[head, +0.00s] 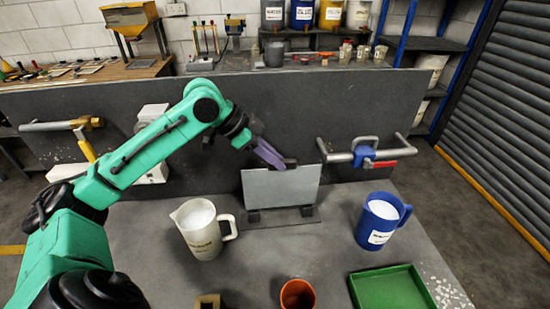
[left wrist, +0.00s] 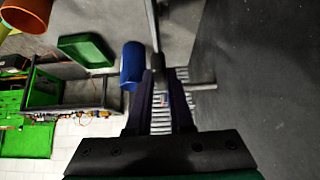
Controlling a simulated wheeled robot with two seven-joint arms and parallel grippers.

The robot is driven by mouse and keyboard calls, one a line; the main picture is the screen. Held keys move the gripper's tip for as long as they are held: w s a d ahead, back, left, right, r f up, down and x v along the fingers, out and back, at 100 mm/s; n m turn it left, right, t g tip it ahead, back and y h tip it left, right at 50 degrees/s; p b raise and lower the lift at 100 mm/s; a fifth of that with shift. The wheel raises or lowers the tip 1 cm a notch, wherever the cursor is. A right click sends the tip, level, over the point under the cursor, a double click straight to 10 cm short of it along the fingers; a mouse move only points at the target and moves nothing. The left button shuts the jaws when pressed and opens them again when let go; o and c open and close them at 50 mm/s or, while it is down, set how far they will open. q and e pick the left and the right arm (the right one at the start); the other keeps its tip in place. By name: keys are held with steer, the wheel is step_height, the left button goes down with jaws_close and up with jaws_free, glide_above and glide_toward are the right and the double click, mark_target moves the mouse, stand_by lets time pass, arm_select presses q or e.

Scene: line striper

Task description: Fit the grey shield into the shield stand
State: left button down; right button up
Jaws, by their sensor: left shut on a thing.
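The grey shield (head: 282,187) is a flat, upright plate on the grey table. My left gripper (head: 279,163) is shut on its top edge. In the left wrist view the shield (left wrist: 152,25) shows nearly edge-on as a thin strip between the fingers (left wrist: 159,74). The shield stand (head: 280,222) is a dark flat base with two small dark blocks, directly below the shield. The shield's lower edge is at the blocks; I cannot tell whether it is seated in them or just above. My right gripper is not in view.
A white jug (head: 199,236) stands left of the stand and a blue jug (head: 381,222) right of it. An orange cup (head: 297,294) and a green tray (head: 392,290) are in front.

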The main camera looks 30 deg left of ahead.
mark_target(274, 175)
arm_select(q)
steer(key=shift+f+b, duration=0.45)
steer(key=shift+f, duration=0.3)
steer(key=shift+p, duration=0.3)
stand_by(0.7)
steer(key=shift+f+b, duration=1)
steer(key=shift+f, duration=0.8)
stand_by(0.5)
steer(key=shift+c, duration=2)
jaws_free()
steer(key=shift+v, duration=3.5)
steer(key=shift+f, duration=0.1)
